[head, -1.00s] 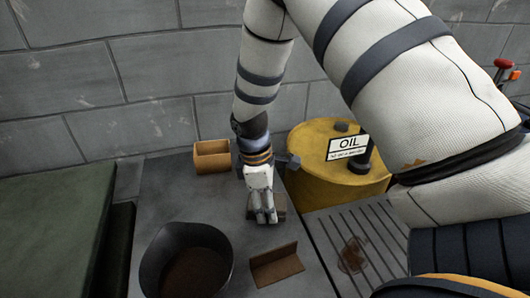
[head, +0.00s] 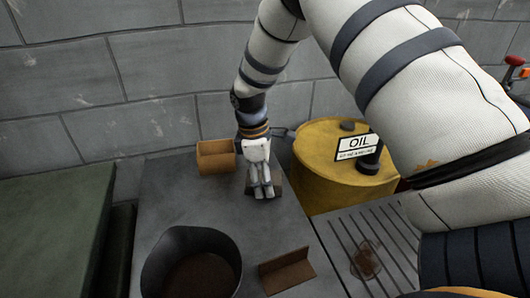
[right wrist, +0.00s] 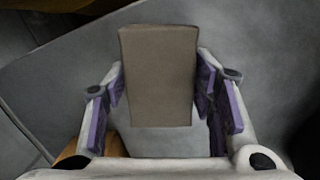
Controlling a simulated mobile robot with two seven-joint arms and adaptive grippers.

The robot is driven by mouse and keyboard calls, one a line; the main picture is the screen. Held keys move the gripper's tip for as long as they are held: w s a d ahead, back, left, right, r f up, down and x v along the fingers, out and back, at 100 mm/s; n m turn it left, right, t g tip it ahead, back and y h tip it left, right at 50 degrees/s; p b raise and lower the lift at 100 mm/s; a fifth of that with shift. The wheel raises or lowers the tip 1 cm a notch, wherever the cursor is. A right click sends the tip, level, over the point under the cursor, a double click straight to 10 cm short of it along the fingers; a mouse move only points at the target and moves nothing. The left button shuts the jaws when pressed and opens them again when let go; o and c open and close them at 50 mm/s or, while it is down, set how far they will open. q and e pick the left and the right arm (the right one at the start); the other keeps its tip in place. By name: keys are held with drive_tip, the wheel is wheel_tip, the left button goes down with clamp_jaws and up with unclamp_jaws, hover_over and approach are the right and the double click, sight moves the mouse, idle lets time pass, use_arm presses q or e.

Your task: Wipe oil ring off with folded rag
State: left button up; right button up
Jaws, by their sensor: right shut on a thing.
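The folded rag is a flat grey-brown block (right wrist: 158,75) between the fingers of my right gripper (right wrist: 162,92) in the right wrist view. In the head view my right gripper (head: 262,190) points down over the grey bench, shut on the rag (head: 277,187), which shows only as a small edge beside the fingers. Whether the rag touches the bench is unclear. A brown, roughly round oil stain (head: 366,260) lies on the slatted surface to the right of the bench, well apart from the rag. My left gripper is out of view.
The grey bench (head: 225,205) holds an orange-brown open box (head: 216,158), a dark round bin (head: 160,262) and a brown angled piece (head: 287,272). A yellow oil drum (head: 315,165) stands right of the gripper. The slatted surface (head: 338,232) is otherwise clear.

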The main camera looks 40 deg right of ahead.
drive_tip(key=shift+w+d+f, duration=0.25)
drive_tip(key=shift+w+f, duration=0.05)
drive_tip(key=shift+w, duration=0.15)
drive_tip(key=shift+w+d+r, duration=0.2)
drive_tip(key=shift+w, duration=0.15)
drive_tip(key=shift+r+p, duration=0.6)
drive_tip(key=shift+r, duration=1.95)
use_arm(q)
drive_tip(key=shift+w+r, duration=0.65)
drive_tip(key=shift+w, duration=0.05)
use_arm(e)
drive_tip(key=shift+r, duration=0.55)
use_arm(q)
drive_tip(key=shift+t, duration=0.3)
use_arm(e)
drive_tip(key=shift+r+p, duration=0.5)
drive_tip(key=shift+r, duration=1.15)
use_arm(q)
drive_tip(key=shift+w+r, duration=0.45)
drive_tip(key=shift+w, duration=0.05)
use_arm(e)
drive_tip(key=shift+f, duration=0.15)
